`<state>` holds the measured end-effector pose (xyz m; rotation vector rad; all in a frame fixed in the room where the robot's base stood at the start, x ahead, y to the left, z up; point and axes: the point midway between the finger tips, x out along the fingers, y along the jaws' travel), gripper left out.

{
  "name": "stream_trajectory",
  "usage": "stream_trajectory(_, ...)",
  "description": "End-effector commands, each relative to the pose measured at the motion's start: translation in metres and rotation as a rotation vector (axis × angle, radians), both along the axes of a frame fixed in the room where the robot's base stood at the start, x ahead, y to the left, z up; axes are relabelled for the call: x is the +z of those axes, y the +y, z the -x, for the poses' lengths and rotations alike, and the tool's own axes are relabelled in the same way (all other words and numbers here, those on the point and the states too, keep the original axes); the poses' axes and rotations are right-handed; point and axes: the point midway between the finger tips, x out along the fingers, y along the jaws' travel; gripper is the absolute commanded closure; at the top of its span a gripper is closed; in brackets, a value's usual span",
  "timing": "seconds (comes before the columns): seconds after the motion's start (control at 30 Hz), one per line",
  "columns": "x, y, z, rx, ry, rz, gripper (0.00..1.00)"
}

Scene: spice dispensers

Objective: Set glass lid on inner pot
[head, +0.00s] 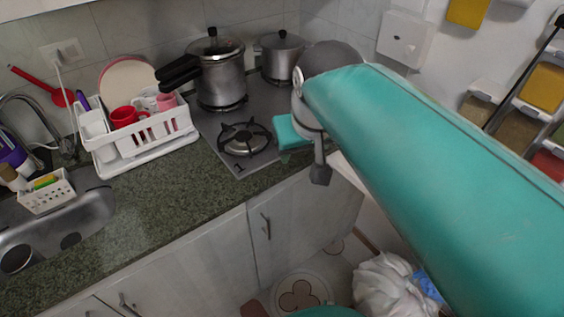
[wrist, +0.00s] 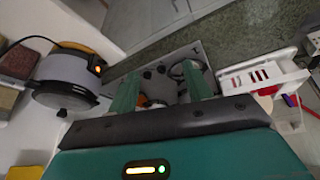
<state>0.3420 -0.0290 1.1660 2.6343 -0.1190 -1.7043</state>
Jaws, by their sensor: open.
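My gripper (wrist: 160,85) is open in the wrist view, its two teal fingers apart over the stove area with nothing clearly held. In the head view one teal part of it (head: 291,133) shows below my wrist, beside the stove's right edge. In the wrist view a grey cooker (wrist: 68,76) stands at the left, apart from my fingers. I cannot make out the inner pot. My arm hides part of the right side in the head view.
A steel pot with a black handle (head: 221,82) and a smaller lidded pot (head: 282,61) stand on the stove (head: 226,150). A white dish rack (head: 140,146) holds cups. Spice dispensers (head: 543,87) hang at the right. The front counter (head: 150,205) is clear.

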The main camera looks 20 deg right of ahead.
Motion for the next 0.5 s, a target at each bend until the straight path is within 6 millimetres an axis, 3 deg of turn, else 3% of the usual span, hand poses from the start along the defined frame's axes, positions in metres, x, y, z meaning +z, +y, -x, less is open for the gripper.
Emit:
stream_trajectory(0.1, -0.03, 0.018, 0.034, 0.041, -0.043, -0.02, 0.5)
stream_trajectory(0.2, -0.048, 0.026, 0.049, 0.058, -0.063, -0.034, 0.5)
stream_trajectory(0.5, -0.058, 0.029, 0.056, 0.064, -0.071, -0.041, 0.5)
